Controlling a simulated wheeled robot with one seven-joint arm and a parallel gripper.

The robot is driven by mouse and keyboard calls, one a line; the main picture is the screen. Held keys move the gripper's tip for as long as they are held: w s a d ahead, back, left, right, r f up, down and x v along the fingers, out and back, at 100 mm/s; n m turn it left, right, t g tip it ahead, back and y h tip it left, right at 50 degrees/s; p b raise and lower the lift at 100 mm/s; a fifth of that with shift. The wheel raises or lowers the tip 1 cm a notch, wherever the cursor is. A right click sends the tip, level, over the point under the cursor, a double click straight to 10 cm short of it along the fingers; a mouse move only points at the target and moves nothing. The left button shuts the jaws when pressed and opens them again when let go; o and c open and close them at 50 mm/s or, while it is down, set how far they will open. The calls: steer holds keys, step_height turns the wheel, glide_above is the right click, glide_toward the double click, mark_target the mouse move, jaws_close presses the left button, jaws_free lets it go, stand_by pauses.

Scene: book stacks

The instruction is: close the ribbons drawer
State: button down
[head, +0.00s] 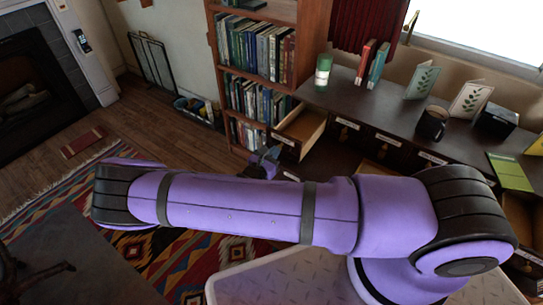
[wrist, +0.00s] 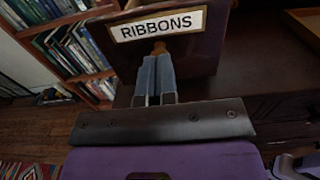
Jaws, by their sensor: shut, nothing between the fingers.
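The ribbons drawer (head: 305,127) stands pulled out at the left end of the dark cabinet in the head view, its pale inside showing. Its dark front (wrist: 208,52) with the white RIBBONS label (wrist: 157,25) fills the top of the wrist view. A brass-coloured knob (wrist: 159,46) sits below the label, partly hidden by my fingertips. My gripper (wrist: 157,62) is shut and empty, its fingers pointing at the front right at the knob. I cannot tell whether they touch. In the head view my gripper (head: 270,154) is small, just in front of the drawer front.
A bookcase (head: 262,78) stands left of the cabinet. The cabinet top (head: 350,98) holds a green-and-white canister (head: 323,69), books (head: 376,66), leaf cards (head: 422,82) and a dark mug (head: 432,123). Several labelled drawers (head: 388,140) line the cabinet front. A patterned rug (head: 190,255) covers the floor.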

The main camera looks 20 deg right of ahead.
steer(key=shift+d, duration=0.1)
glide_above(303, 131)
steer(key=shift+s, duration=0.1)
steer(key=shift+w+d, duration=0.15)
steer(key=shift+w, duration=0.05)
stand_by(0.4)
steer(key=shift+d+r, duration=0.1)
steer(key=shift+r, duration=0.1)
